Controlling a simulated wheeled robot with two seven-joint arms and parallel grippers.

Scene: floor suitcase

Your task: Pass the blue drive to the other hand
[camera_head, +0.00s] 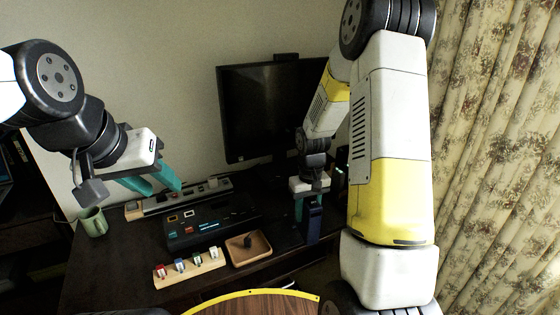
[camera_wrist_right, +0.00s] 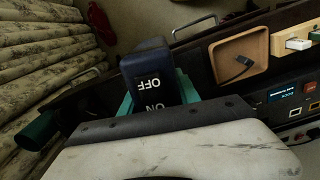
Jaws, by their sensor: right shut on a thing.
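The blue drive (camera_head: 314,224) is a dark blue upright block, held between the teal fingers of my right gripper (camera_head: 308,207) at the right of the desk. In the right wrist view the blue drive (camera_wrist_right: 148,62) shows white ON and OFF lettering, with teal fingers beside it. Its lower end stands out below the fingers in the head view; I cannot tell whether it touches anything. My left gripper (camera_head: 164,191) is at the upper left, above the desk, with its teal fingers apart and nothing between them. It is well away from the drive.
A wooden tray (camera_head: 265,258) with a small black item lies left of the drive. A wooden rack (camera_head: 196,272) holds several small coloured sticks. Behind are a black control panel (camera_head: 198,238), a power strip (camera_head: 160,207) and a monitor (camera_head: 265,95). A green mug (camera_head: 93,222) stands at left.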

